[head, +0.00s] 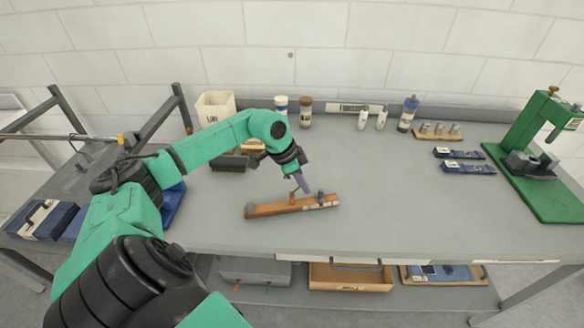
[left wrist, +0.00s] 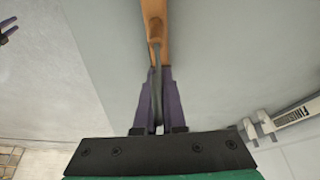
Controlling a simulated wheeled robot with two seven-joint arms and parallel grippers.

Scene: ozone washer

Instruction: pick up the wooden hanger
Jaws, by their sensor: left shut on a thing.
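The wooden hanger (head: 270,209) is a brown wooden bar lying on the grey workbench, a little left of the middle, with small metal-looking parts near its right end. My left gripper (head: 301,184) is above its middle, fingers pointing down. In the left wrist view, the purple fingers of the left gripper (left wrist: 158,82) are shut on a thin grey shank or hook that rises from the brown wood (left wrist: 154,18). The bar appears to rest on the bench. At the left edge of that view, a small purple forked shape (left wrist: 7,30) looks like my right gripper, mostly cut off.
Behind stand a white bin (head: 215,105), jars (head: 305,112) and bottles (head: 408,114). A dark block or brush (head: 230,163) lies left of the hanger. A green press (head: 540,150) stands at the right, with blue tools (head: 468,167) beside it. The bench's front middle is clear.

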